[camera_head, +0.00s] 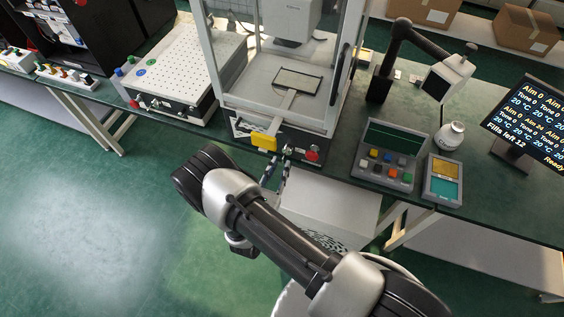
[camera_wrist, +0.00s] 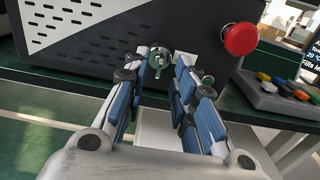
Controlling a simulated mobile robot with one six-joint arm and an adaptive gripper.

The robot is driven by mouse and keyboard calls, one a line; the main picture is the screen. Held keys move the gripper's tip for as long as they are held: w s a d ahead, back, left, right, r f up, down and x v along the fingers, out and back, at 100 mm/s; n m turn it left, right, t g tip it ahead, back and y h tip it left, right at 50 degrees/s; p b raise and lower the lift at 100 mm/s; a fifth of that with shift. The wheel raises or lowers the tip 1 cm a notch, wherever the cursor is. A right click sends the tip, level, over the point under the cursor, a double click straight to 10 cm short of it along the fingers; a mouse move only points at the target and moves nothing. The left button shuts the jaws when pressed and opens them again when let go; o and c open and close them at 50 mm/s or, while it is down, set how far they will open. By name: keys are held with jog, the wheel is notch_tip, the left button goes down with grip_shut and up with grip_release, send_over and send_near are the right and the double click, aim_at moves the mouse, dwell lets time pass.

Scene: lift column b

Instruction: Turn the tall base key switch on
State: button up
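The tall machine with clear walls (camera_head: 293,103) stands on the bench, its dark base front facing my arm. The key switch (camera_wrist: 158,54) is on that front in the wrist view, a round metal collar with a greenish key that looks upright. In the head view the switch (camera_head: 287,150) is small, left of the red button. My gripper (camera_wrist: 163,70) is open, with its blue-padded fingers to the left and right of the key. There is a gap between the fingers and the key, and I cannot tell how far the tips reach past it. My gripper also shows in the head view (camera_head: 275,172).
A red mushroom button (camera_wrist: 240,39) sits just right of the key; it also shows in the head view (camera_head: 312,155). A button panel (camera_head: 388,157) stands right. A white box (camera_head: 330,205) is below the bench edge.

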aim_at(284, 157)
jog(key=shift+x, duration=1.45)
grip_shut()
